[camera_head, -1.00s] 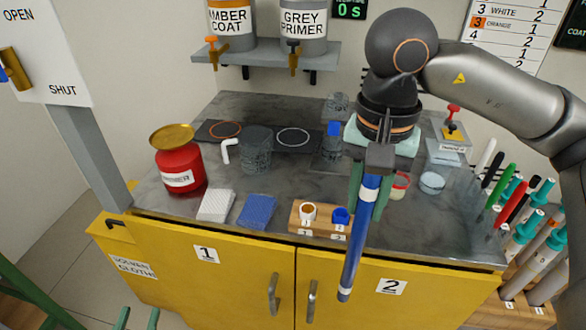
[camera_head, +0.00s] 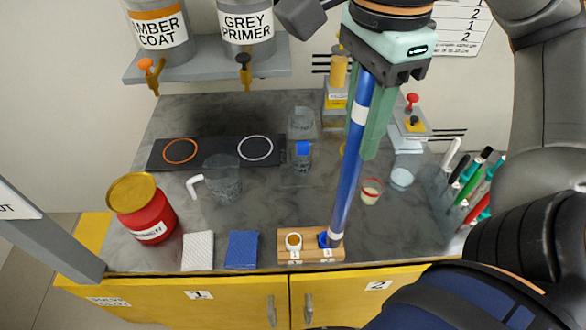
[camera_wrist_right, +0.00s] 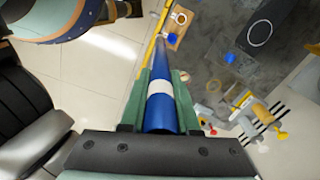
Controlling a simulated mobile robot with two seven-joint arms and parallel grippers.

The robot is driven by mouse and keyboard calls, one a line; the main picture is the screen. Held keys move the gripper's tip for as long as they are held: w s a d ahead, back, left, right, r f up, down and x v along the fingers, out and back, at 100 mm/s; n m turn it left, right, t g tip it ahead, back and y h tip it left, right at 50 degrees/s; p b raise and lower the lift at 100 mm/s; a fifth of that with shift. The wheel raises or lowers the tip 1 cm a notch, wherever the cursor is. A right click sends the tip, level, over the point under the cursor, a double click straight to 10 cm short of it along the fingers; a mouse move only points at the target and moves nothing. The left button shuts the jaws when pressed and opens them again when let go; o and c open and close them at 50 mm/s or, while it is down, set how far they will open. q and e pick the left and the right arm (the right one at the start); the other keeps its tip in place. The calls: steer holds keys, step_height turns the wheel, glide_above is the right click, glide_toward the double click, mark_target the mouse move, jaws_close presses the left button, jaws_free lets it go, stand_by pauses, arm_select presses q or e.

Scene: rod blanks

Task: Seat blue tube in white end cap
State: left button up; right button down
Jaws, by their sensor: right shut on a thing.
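My right gripper (camera_head: 368,148) is shut on the long blue tube (camera_head: 350,182), which has white bands and hangs down, slightly tilted. The tube also shows between the fingers in the right wrist view (camera_wrist_right: 158,62). Its lower end is beside the blue cap (camera_head: 324,240) in the right-hand place of a wooden block (camera_head: 310,258). I cannot tell whether the tube touches the cap or block. My left gripper is out of view.
A blue cloth (camera_head: 242,250), a white cloth (camera_head: 198,251) and a red can (camera_head: 146,215) stand left of the block. Glass jars (camera_head: 222,182) are behind. A small cup (camera_head: 371,190) and pens stand right. The yellow cabinet's front edge is close to the block.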

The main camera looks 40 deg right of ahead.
steer(key=w+a+f+b, duration=0.1)
steer(key=w+a+f, duration=0.2)
steer(key=w+f, duration=0.4)
step_height(320, 180, down, 4)
steer(key=shift+w+a+r, duration=0.1)
steer(key=shift+w+a, duration=0.1)
steer(key=shift+w, duration=0.15)
steer(key=c, duration=1)
jaws_free()
steer(key=shift+s+r, duration=0.1)
steer(key=o, duration=0.3)
steer(key=shift+o, duration=0.2)
steer(key=shift+r, duration=0.15)
step_height(320, 180, up, 12)
steer(key=p, duration=0.2)
